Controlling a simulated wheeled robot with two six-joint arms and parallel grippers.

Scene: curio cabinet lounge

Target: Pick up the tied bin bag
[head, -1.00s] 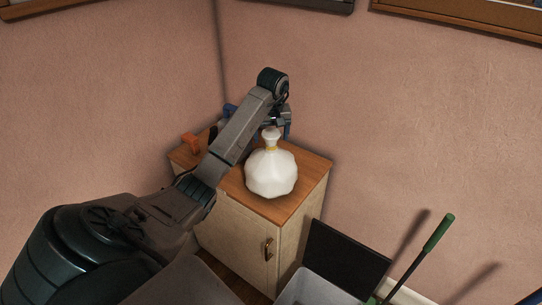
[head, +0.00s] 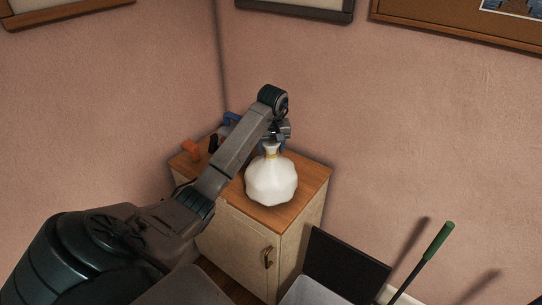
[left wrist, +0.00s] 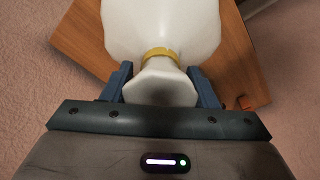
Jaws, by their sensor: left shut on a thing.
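The tied bin bag (head: 271,181) is white with a yellow tie at its neck. In the head view it is upright over the wooden top of the small cabinet (head: 312,177); I cannot tell whether its base touches the top. My left gripper (head: 272,147) comes from above and is shut on the bag's gathered neck. In the left wrist view the fingers (left wrist: 164,88) are on either side of the bag's neck, just by the yellow tie (left wrist: 161,54). My right gripper is not in view.
An orange object (head: 190,149) and a blue object (head: 232,118) are at the cabinet's back left, partly behind my arm. A dark panel and a grey bin (head: 308,291) stand in front at the right, with a green-handled tool (head: 438,240). Pink walls close the corner behind.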

